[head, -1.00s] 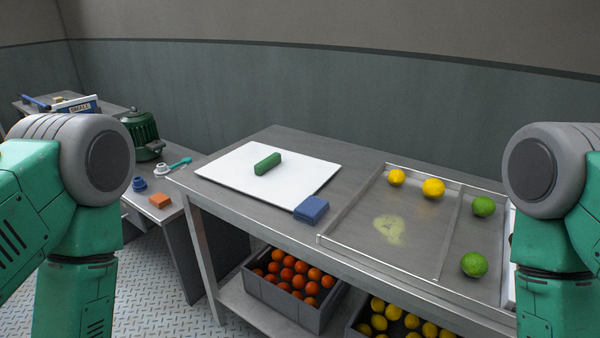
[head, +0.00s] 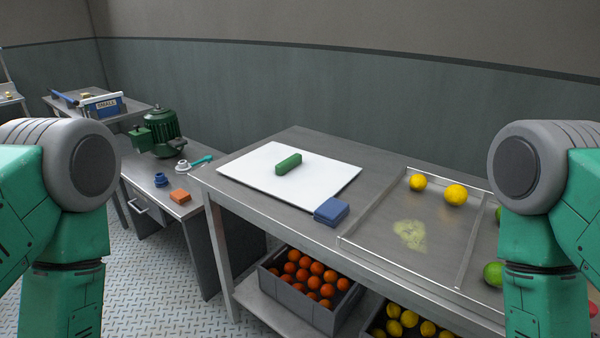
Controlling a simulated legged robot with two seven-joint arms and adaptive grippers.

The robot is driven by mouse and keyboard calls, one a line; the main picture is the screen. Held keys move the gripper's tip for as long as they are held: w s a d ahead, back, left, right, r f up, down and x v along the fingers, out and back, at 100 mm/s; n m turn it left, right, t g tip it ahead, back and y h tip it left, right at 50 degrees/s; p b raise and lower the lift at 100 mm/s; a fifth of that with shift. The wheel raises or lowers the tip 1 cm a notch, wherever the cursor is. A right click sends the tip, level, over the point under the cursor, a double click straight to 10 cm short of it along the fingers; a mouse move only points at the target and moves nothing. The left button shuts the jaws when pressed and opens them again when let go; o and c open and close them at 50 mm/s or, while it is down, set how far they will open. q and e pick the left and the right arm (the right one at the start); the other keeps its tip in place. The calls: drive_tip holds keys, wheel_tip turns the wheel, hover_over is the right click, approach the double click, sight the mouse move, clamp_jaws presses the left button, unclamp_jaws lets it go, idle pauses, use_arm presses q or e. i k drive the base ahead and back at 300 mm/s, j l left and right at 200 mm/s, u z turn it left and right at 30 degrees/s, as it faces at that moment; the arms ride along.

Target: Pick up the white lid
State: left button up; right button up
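A small white round piece (head: 182,166), which may be the white lid, sits on the lower grey side table (head: 150,183) at the left. It lies between the green motor and a blue fitting, close to a teal-handled tool. It is small in view, so its exact shape is hard to tell. Both of my arms show at the left and right edges of the head view, with their forearms hanging down. Neither gripper is in the picture, and both arms are well apart from the white piece.
A green motor (head: 158,132), blue fitting (head: 160,180), orange block (head: 180,197) and teal tool (head: 201,161) share the side table. The main table holds a white board (head: 255,175), green bar (head: 289,164), blue block (head: 331,211) and fruit tray (head: 374,243). Patterned floor (head: 150,285) is open in front.

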sight(304, 179)
drive_tip(key=i+j+z, duration=0.1)
drive_tip(key=z, duration=0.35)
drive_tip(key=i+j+z, duration=0.1)
drive_tip(key=j+z, duration=0.2)
drive_tip(key=z, duration=0.15)
drive_tip(key=j+z, duration=0.2)
drive_tip(key=z, duration=0.25)
drive_tip(key=i, duration=0.05)
